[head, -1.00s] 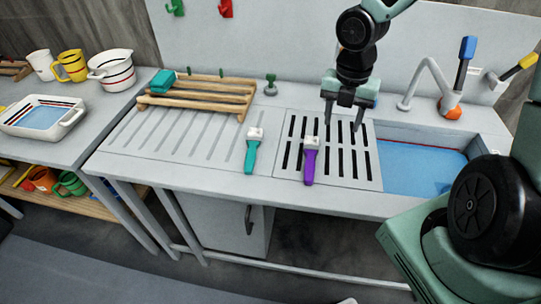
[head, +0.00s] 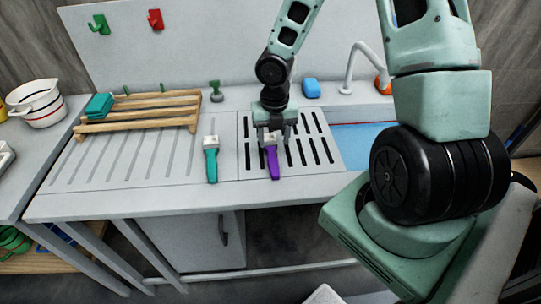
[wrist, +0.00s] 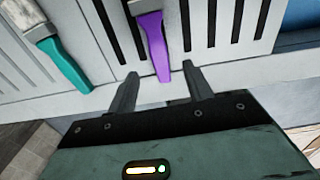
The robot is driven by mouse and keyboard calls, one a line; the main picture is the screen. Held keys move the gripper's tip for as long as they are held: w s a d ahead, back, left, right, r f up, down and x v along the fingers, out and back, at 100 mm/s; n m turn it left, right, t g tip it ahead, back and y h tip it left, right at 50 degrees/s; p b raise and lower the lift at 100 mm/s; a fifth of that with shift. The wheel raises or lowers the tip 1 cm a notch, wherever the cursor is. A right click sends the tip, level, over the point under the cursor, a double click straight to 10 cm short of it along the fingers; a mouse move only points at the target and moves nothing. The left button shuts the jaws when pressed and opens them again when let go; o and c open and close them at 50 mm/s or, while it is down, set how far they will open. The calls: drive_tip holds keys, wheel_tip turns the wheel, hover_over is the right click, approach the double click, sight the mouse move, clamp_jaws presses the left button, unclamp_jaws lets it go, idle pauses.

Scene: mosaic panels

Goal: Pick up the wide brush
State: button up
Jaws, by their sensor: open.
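A brush with a purple handle (head: 272,162) and a pale head lies on the slotted drain panel of the counter. A brush with a teal handle (head: 211,167) and a pale head lies to its left on the counter. I cannot tell for sure which brush is wider. My gripper (head: 273,134) is open and empty over the purple brush, hiding part of its head. In the wrist view, the purple handle (wrist: 158,50) shows between and beyond my two fingertips (wrist: 160,71). The teal handle (wrist: 66,66) is left of my fingers there.
A wooden rack (head: 150,112) with a teal block (head: 98,106) stands at the back left. A blue sponge-like block (head: 311,88) sits behind the slots. A sink with a blue bottom (head: 360,138) is on the right, with a tap (head: 352,65) behind it.

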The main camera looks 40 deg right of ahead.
sight(273, 160)
wheel_tip(273, 160, down, 8)
drive_tip(key=shift+a+r+b, duration=0.15)
drive_tip(key=shift+r+b, duration=0.1)
drive_tip(key=shift+b, duration=0.55)
drive_tip(key=c, duration=1.1)
